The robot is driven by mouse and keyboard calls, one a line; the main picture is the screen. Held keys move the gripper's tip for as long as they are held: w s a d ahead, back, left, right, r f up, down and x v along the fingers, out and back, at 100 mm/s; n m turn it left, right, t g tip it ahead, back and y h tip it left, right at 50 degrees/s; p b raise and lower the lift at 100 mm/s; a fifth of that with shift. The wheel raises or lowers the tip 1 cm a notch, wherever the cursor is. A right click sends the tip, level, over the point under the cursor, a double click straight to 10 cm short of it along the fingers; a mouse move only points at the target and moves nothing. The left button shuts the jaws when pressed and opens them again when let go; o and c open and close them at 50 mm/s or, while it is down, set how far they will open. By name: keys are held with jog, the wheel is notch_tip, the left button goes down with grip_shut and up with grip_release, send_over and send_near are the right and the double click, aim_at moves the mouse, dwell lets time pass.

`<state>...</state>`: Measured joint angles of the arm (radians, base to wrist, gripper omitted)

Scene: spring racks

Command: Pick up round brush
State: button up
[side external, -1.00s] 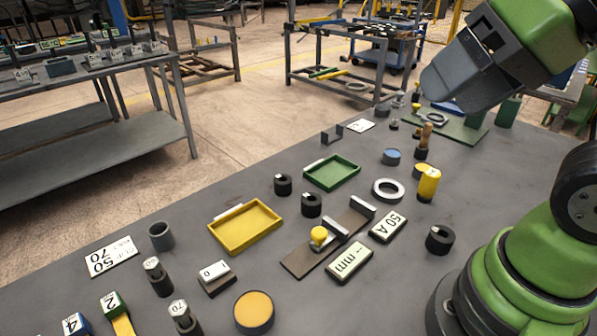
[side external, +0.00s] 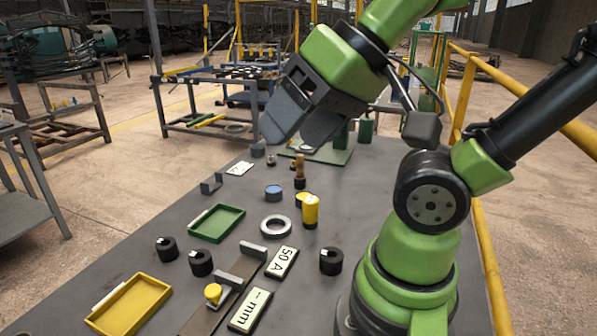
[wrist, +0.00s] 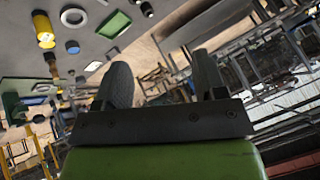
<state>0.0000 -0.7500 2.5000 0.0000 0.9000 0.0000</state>
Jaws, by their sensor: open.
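A brown wooden-handled piece (side external: 299,166) stands upright in a small dark holder in the side view, behind the yellow cylinder. It may be the round brush, but its bristles cannot be made out. A similar small brown piece (wrist: 50,59) shows at the left of the wrist view. My gripper (side external: 286,138) is open, tilted and raised above the far part of the table. Nothing shows between its two fingers, which also stand apart in the wrist view (wrist: 163,68). The gripper is apart from the brown piece.
A yellow cylinder (side external: 310,212), a blue-topped disc (side external: 273,193) and a pale ring (side external: 275,226) stand near the brown piece. A green tray (side external: 217,224) and yellow tray (side external: 128,305) lie nearer. A green plate (side external: 325,154) lies behind. A yellow railing (side external: 481,66) runs along the right.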

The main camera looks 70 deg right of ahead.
jog(key=shift+c, duration=1.3)
